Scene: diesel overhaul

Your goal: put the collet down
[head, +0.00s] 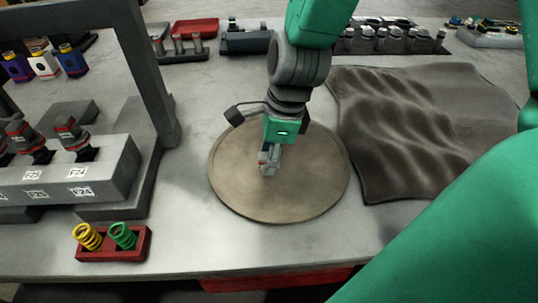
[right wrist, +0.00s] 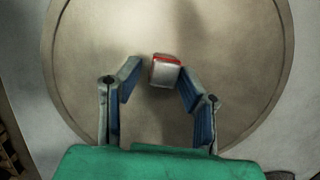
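The collet, a small pale grey piece with a red band (right wrist: 165,71), is on or just above the round tan plate (head: 225,178). In the right wrist view it lies between and slightly beyond the fingertips. My right gripper (right wrist: 160,70) points down over the plate, its two fingers spread, with a visible gap beside the collet. In the head view the right gripper (head: 268,168) hides most of the collet. Whether the collet touches the plate is hard to tell. My left gripper is not in view.
A grey rack (head: 110,168) with red-banded tools stands at the left under a dark frame (head: 150,75). A red tray (head: 114,243) with yellow and green springs is at the front left. A dark cloth (head: 420,130) lies right of the plate. The plate's front part is clear.

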